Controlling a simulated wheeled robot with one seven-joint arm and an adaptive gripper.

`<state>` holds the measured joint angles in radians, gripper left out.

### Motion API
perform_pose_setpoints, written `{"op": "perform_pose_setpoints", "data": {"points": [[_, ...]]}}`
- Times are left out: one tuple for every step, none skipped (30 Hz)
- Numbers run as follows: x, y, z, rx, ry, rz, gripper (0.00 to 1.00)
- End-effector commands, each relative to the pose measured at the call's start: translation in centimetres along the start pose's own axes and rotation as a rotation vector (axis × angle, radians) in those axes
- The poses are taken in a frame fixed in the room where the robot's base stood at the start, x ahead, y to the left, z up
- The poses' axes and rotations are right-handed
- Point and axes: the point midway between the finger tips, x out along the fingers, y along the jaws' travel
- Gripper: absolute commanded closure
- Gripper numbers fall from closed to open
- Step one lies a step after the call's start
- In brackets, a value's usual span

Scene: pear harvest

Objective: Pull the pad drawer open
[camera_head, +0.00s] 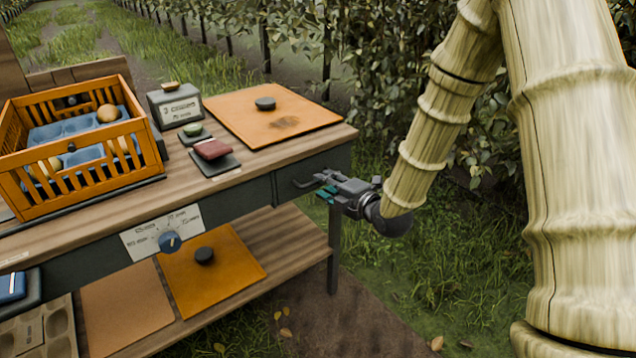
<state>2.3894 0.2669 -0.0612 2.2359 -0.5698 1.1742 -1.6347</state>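The pad drawer (287,190) is the dark grey front panel at the right end of the table's front side. It looks flush with the table front, so it appears shut. A dark curved handle (302,183) sticks out from it. My gripper (322,186), dark grey with teal finger parts, is at the right of the handle, pointing left toward it. Its fingertips are very near the handle. The fingers are small and overlap in this view, so I cannot tell whether they touch the handle or how far apart they are.
On the table are an orange crate (82,182) with pears in a blue insert, a labelled grey box (175,108), a red pad (212,149) and an orange board (262,107). A blue knob (169,242) sits on the front. Grass lies right of the table.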

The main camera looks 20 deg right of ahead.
Motion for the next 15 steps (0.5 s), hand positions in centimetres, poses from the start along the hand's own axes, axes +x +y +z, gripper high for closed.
{"op": "perform_pose_setpoints", "data": {"points": [[0.8,-0.1,0.1,0.000,0.000,0.001,0.66],[1.3,-0.2,0.0,0.000,0.000,0.000,0.66],[1.8,-0.1,0.0,0.001,0.000,0.000,0.66],[2.2,-0.1,0.0,0.001,-0.001,0.001,0.66],[2.5,-0.1,0.0,0.001,-0.001,0.000,0.66],[3.0,-0.1,0.1,0.001,-0.001,-0.001,0.66],[3.2,-0.1,0.1,0.000,-0.001,-0.001,0.66],[3.5,-0.1,0.1,0.001,-0.001,0.000,0.66],[3.8,-0.1,0.0,0.001,-0.001,0.000,0.66],[3.9,-0.1,0.0,0.001,-0.001,0.000,0.66],[4.1,-0.1,0.0,0.001,0.000,0.000,0.66],[4.2,-0.1,0.0,0.001,0.000,0.000,0.66],[4.3,-0.1,0.0,0.001,-0.001,-0.001,0.66],[4.3,-0.1,0.0,0.001,-0.001,-0.001,0.66],[4.4,-0.1,0.0,0.001,-0.001,-0.001,0.66]]}}
